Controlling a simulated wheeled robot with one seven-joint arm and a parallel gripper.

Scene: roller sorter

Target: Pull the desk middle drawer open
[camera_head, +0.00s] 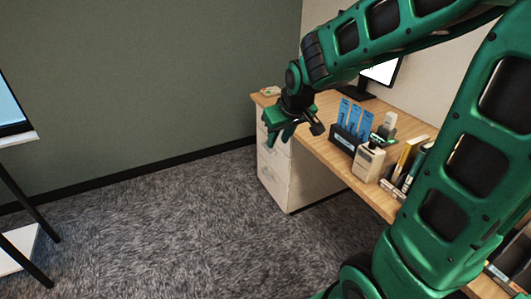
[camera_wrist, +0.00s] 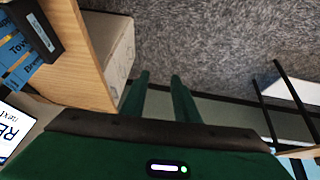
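The desk (camera_head: 325,150) has a light wood top and a white drawer unit with stacked drawers under its left end. The middle drawer (camera_head: 272,160) appears closed, its front facing left. My green gripper (camera_head: 282,138) hangs in front of the upper part of the drawer fronts, partly hiding them. In the wrist view the two fingers (camera_wrist: 160,76) are apart with only the floor and dark baseboard showing between them. The white drawer unit (camera_wrist: 120,55) shows left of the fingers there. No contact with a handle is visible.
On the desk stand a black holder with blue cards (camera_head: 350,125), a beige device (camera_head: 368,162), books (camera_head: 405,165) and a monitor (camera_head: 383,72). A black-legged table (camera_head: 20,138) is at the far left. The carpet (camera_head: 170,230) before the drawers is clear.

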